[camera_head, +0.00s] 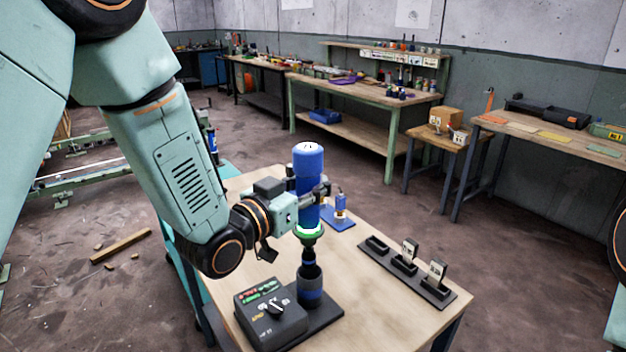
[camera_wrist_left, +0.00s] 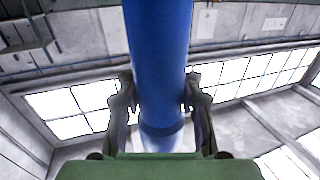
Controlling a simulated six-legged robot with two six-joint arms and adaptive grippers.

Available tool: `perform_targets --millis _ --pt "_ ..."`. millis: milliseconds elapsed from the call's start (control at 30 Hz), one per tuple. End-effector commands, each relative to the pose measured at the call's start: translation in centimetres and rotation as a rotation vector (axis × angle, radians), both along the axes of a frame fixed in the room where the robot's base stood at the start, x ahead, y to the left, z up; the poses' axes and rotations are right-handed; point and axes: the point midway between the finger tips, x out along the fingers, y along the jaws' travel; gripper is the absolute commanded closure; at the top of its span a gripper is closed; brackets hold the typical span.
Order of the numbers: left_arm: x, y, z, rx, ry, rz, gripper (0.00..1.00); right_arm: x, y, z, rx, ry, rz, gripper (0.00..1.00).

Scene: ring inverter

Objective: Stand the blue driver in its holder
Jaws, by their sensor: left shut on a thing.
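The blue driver (camera_head: 308,160) stands roughly upright, with a rounded blue top and a green and white ring near its lower end. My left gripper (camera_head: 318,192) is shut around its blue body from the left. In the left wrist view, the blue body (camera_wrist_left: 158,70) passes between the two fingers (camera_wrist_left: 160,95). Below the ring, a dark narrow part points down at a dark cylindrical holder with a blue band (camera_head: 310,287). The driver's lower end meets the holder's mouth in the picture; I cannot tell how far inside it is. My right gripper is out of view.
A black control box with a knob (camera_head: 270,315) sits left of the holder on the wooden table (camera_head: 375,312). A black rack with upright pieces (camera_head: 408,270) lies to the right. A small blue stand (camera_head: 340,222) is behind the driver. Workbenches line the wall.

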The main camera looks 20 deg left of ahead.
Motion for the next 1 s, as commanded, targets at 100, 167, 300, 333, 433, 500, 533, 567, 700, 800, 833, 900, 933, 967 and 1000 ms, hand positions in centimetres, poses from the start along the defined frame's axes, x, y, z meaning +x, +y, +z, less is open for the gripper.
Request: perform_targets --millis 100,167,300,333,433,500,533,567,700,800,833,900,933,967,1000 --pt "0.1 0.0 -1.2 -0.001 -0.007 0.000 1.00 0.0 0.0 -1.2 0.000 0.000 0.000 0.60" --pt "0.1 0.0 -1.8 -0.001 -0.007 0.000 1.00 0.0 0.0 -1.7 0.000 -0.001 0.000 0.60" --pt "0.1 0.0 -3.0 -0.001 -0.007 0.000 1.00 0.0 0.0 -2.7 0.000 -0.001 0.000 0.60" --pt "0.1 0.0 -3.3 0.000 -0.006 0.000 1.00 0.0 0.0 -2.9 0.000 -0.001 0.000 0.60" --pt "0.1 0.0 -4.2 0.000 -0.006 0.000 1.00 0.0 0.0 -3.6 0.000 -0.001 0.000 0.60" --pt "0.1 0.0 -4.9 0.000 -0.006 0.000 1.00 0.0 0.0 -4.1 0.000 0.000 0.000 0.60" --pt "0.1 0.0 -5.1 0.000 -0.006 0.000 1.00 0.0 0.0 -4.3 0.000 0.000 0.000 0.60" --pt "0.1 0.0 -5.4 0.000 -0.006 0.000 1.00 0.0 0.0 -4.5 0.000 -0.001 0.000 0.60" --pt "0.1 0.0 -6.6 -0.001 -0.007 0.000 1.00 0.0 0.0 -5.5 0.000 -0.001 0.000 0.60" --pt "0.1 0.0 -7.5 -0.001 -0.008 0.000 1.00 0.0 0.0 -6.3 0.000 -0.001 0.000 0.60" --pt "0.1 0.0 -7.8 -0.001 -0.008 0.000 1.00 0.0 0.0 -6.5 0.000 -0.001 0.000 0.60" --pt "0.1 0.0 -8.4 -0.001 -0.007 0.000 1.00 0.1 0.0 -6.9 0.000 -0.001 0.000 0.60" --pt "0.1 0.0 -8.7 -0.001 -0.007 0.000 1.00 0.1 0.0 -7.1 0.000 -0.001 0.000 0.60" --pt "0.1 0.0 -8.9 -0.001 -0.007 0.000 1.00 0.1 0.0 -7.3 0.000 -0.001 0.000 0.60" --pt "0.1 0.0 -9.1 -0.002 -0.007 0.000 1.00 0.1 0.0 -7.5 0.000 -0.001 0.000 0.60"
